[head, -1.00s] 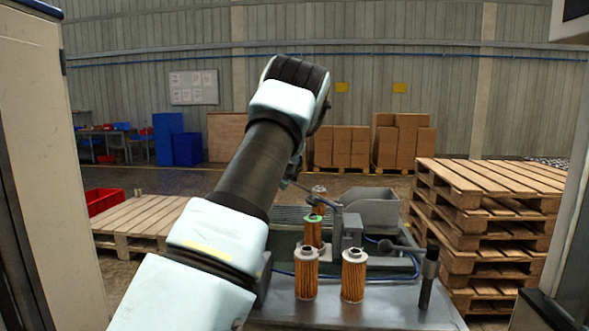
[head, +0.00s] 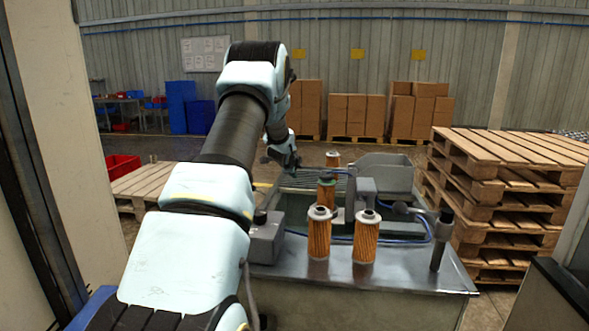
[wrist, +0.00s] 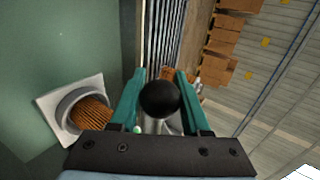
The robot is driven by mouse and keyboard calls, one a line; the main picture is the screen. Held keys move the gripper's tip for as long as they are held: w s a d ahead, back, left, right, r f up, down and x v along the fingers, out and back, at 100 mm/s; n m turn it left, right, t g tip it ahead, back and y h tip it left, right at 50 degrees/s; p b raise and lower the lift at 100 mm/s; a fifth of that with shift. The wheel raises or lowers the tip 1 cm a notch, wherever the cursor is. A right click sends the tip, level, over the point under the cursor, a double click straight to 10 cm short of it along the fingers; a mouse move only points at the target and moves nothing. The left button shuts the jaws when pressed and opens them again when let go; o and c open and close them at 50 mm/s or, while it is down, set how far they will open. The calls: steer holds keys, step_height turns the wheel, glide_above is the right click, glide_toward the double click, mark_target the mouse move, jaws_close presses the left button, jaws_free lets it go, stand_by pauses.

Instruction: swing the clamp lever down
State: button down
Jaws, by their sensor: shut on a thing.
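My gripper (wrist: 160,100) has its teal fingers on either side of the black ball knob (wrist: 160,98) of the clamp lever and is shut on it. In the head view my gripper (head: 287,160) is at the lever's left end, small and partly unclear. The thin lever (head: 318,171) runs almost level from there to the grey clamp block (head: 365,191). The clamp's contact with the cartridge is too small to make out.
Two cartridges (head: 319,238) (head: 365,240) stand at the bench front (head: 400,268), with another (head: 333,160) behind. A dark upright post (head: 441,240) is at right, near a grey bin (head: 385,175). Stacked pallets (head: 500,200) stand further right. The wrist view shows a cartridge in a square seat (wrist: 70,93).

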steer(key=shift+d+f, duration=0.15)
steer(key=shift+f, duration=0.1)
steer(key=shift+c, duration=1.9)
jaws_free()
steer(key=shift+s+r, duration=0.1)
steer(key=b+v, duration=0.3)
steer(key=v, duration=0.7)
steer(key=shift+s+r, duration=0.15)
steer(key=shift+s, duration=0.05)
steer(key=shift+s, duration=0.1)
